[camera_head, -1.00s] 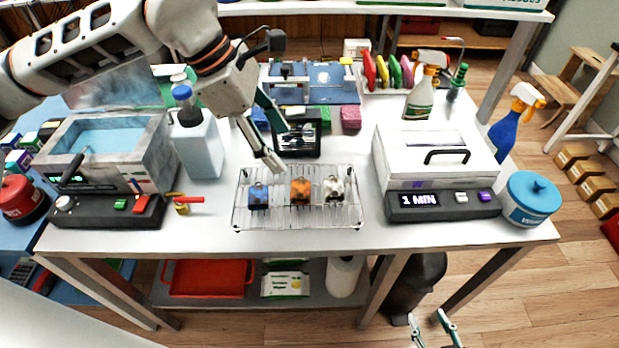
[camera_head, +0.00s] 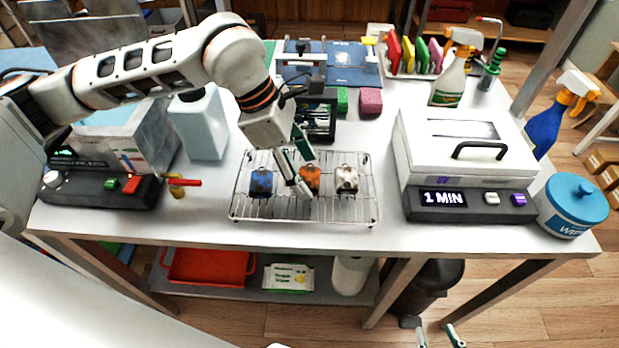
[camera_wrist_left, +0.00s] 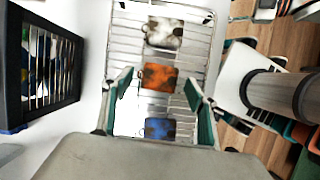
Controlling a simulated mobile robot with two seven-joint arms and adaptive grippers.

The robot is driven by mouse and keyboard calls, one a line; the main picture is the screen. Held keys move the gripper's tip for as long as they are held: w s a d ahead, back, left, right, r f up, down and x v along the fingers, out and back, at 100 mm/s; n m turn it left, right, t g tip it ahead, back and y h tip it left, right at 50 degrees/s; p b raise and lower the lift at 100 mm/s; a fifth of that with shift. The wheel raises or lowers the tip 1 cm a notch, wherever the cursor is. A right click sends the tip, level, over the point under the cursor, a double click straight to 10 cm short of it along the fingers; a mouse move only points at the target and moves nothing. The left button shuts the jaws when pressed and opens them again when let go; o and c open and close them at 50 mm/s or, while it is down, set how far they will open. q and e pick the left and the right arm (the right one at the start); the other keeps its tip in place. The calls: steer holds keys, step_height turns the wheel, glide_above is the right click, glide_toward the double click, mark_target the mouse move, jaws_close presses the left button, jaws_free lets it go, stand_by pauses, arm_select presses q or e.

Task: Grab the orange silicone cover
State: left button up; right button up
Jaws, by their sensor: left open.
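The orange silicone cover (camera_head: 314,182) lies in the middle of a wire rack (camera_head: 241,213), between a blue cover (camera_head: 261,183) on the left and a white-grey cover (camera_head: 347,179) on the right. My left gripper (camera_head: 302,173) is open just above the rack and partly hides the orange cover. In the left wrist view the orange cover (camera_wrist_left: 160,77) shows between the open fingers (camera_wrist_left: 158,90), apart from both, with the white-grey cover (camera_wrist_left: 164,33) above it and the blue cover (camera_wrist_left: 160,128) below. My right gripper (camera_head: 437,337) is open, low at the bottom edge, and empty.
A black holder (camera_head: 318,117) stands behind the rack. A white box with a "1 MIN" display (camera_head: 444,199) is to its right. A grey tank (camera_head: 120,137) and a pale jug (camera_head: 198,130) stand left. The table strip in front of the rack is clear.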

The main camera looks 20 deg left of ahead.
arm_select(q)
steer(key=shift+d+f, duration=0.2)
steer(key=shift+f, duration=0.35)
steer(key=shift+w, duration=0.1)
steer(key=c, duration=1)
steer(key=shift+c, duration=0.2)
steer(key=shift+r, duration=0.1)
